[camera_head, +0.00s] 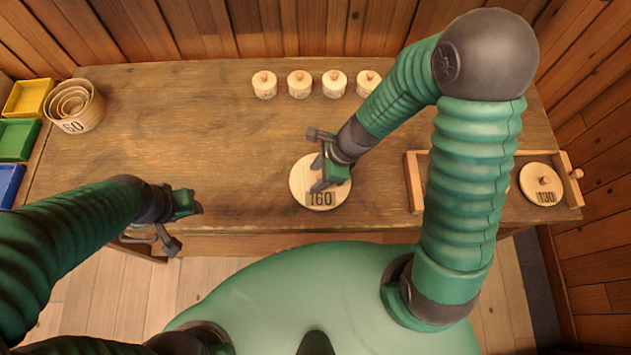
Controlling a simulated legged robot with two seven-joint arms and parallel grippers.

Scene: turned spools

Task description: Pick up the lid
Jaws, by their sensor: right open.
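A round pale wooden lid (302,184) marked 160 lies flat on the table near its front edge, at the middle of the view. My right gripper (319,174) is over this lid, with its dark fingers apart above the middle. The gripper covers the lid's centre, so I cannot see a knob there or any contact. A second round lid (545,184) with a knob, marked 130, lies at the right in a wooden tray. My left gripper (194,205) is near the table's front edge, left of the 160 lid; its fingers are too unclear to read.
The wooden tray (412,182) is partly behind my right arm. Several small knobbed wooden pots (299,86) stand in a row at the back. Nested round boxes (90,112) marked 60 stand at the left, beside yellow, green and blue bins (18,140). The table's left middle is clear.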

